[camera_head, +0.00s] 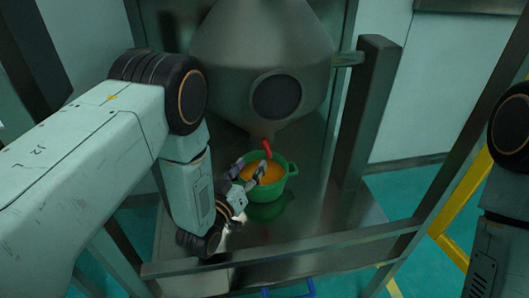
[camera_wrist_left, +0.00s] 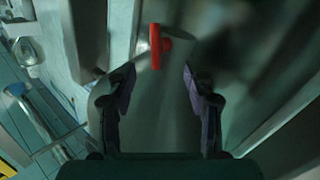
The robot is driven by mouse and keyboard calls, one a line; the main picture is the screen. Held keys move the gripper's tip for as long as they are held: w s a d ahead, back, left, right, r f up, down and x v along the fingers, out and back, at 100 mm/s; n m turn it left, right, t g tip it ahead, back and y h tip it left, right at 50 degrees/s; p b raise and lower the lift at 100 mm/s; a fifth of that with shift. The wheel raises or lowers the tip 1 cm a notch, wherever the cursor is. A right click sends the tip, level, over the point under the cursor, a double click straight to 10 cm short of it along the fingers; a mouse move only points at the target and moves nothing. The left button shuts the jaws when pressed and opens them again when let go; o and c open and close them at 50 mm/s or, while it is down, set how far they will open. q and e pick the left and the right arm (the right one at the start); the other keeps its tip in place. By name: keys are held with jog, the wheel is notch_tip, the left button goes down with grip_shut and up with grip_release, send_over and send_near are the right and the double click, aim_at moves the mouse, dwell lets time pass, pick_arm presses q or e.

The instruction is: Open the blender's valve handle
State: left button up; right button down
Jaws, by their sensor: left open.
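The blender (camera_head: 225,50) is a large grey vessel that narrows to an outlet at the bottom. The red valve handle (camera_head: 267,149) is at this outlet, above a green bucket. My left gripper (camera_head: 249,170) is open and empty just in front of and below the handle, over the bucket. In the left wrist view, the red handle (camera_wrist_left: 156,46) stands upright in the picture, beyond the gap between the two open fingertips (camera_wrist_left: 159,72). No contact shows. My right gripper is out of view; only part of my right arm shows at the right edge.
The green bucket (camera_head: 266,193) holds orange material and stands on a metal platform (camera_head: 335,215). A metal rail (camera_head: 300,244) crosses in front of it. A dark post (camera_head: 370,110) stands at the right. A yellow frame (camera_head: 465,200) is further right.

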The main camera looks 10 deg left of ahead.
aim_at(263, 148)
pick_arm(q)
jog(key=b+x, duration=0.2)
jog(key=x, duration=0.4)
jog(key=shift+w+f, duration=0.1)
jog(key=shift+w, duration=0.1)
jog(key=shift+w+d, duration=0.15)
jog(key=shift+w, duration=0.55)
jog(key=shift+c, duration=0.3)
